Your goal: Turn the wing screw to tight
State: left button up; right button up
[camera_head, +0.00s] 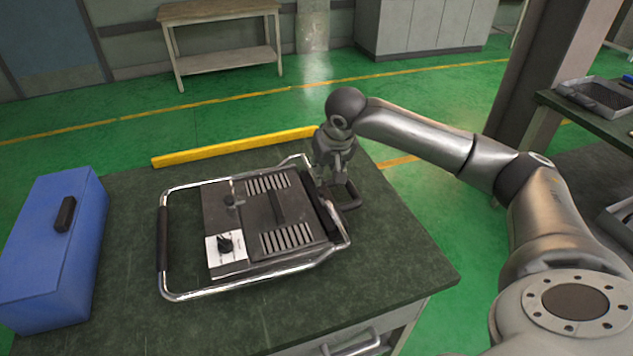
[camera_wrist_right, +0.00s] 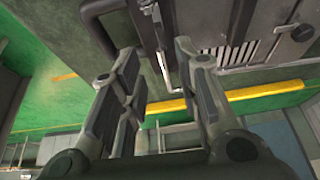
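The heating element (camera_head: 290,205), a dark box with slotted vents inside a chrome tube frame, lies on the green-topped workbench. A small dark part with a grey stem (camera_head: 232,199) on its top left may be the wing screw; it is too small to tell. A black knob (camera_head: 225,243) sits on a white plate at its near left corner. My right gripper (camera_head: 337,182) is at the element's right side, beside the dark end handle (camera_head: 348,197). In the right wrist view its fingers (camera_wrist_right: 156,50) are apart, with nothing clearly held. My left gripper is not in view.
A blue box (camera_head: 55,250) with a black handle stands on the bench's left. A yellow bar (camera_head: 235,147) runs along the back edge. The bench's front right is clear. A pillar and a side table with trays (camera_head: 600,97) stand at the right.

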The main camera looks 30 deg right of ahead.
aim_at(320, 189)
jog(key=x, duration=0.5)
jog(key=shift+f, duration=0.2)
jog(key=x, duration=0.3)
jog(key=shift+w+f, duration=0.2)
jog(key=shift+f, duration=0.15)
jog(key=shift+c, duration=0.4)
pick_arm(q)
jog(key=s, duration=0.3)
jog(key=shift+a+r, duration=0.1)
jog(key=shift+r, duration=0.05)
pick_arm(e)
grip_shut()
